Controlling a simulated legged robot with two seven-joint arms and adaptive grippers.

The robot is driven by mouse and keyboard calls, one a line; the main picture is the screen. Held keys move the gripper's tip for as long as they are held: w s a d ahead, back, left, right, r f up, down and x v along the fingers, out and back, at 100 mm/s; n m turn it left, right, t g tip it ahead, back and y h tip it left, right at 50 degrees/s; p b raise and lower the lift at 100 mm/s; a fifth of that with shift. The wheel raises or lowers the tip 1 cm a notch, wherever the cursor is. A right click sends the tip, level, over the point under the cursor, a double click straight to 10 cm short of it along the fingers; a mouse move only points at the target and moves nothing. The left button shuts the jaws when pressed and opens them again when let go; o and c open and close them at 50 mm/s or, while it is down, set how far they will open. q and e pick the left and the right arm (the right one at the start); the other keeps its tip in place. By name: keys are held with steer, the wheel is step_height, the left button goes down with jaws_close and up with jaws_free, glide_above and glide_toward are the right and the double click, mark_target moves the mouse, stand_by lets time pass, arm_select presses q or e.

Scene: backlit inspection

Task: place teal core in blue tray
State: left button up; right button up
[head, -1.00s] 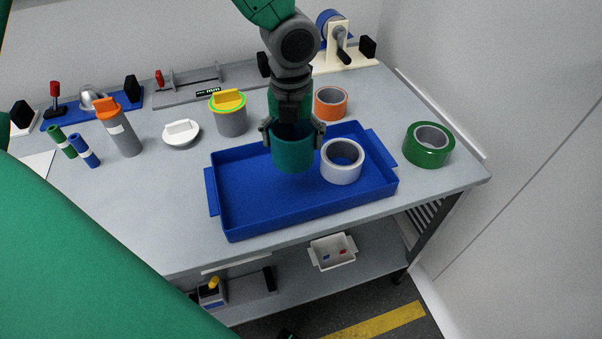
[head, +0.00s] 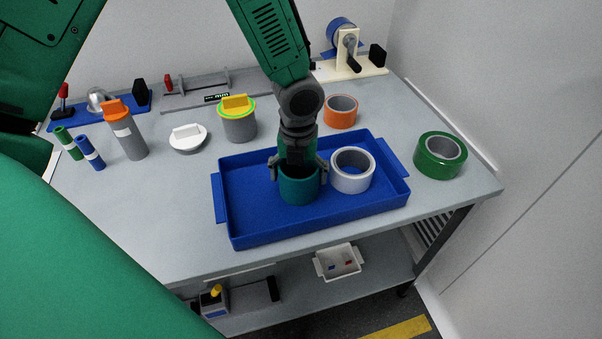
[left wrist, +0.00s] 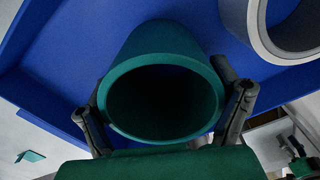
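The teal core (head: 299,189) is upright inside the blue tray (head: 245,235), left of the white roll, with its base at or very near the tray floor. My left gripper (head: 298,172) comes down from above and is shut on the core, one finger on each side. In the left wrist view the core's open end (left wrist: 162,66) faces the camera between the two dark fingers (left wrist: 165,115), with blue tray (left wrist: 60,50) behind it. My right gripper is not in view.
A white roll (head: 337,181) is in the tray right of the core. A green roll (head: 422,160) and an orange roll (head: 333,116) stand outside it. A yellow-lidded canister (head: 238,126) and white lid (head: 188,143) are behind. The tray's left half is clear.

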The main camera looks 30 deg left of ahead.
arm_select(q)
steer(key=shift+o, duration=0.7)
steer(key=shift+a+f, duration=0.1)
steer(key=shift+a, duration=0.15)
steer(key=shift+d+r, duration=0.15)
steer(key=shift+r, duration=0.05)
step_height(320, 180, up, 12)
steer(key=p, duration=0.2)
steer(key=shift+d, duration=0.3)
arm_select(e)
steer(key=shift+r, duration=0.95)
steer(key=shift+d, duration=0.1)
arm_select(q)
steer(key=shift+a, duration=0.15)
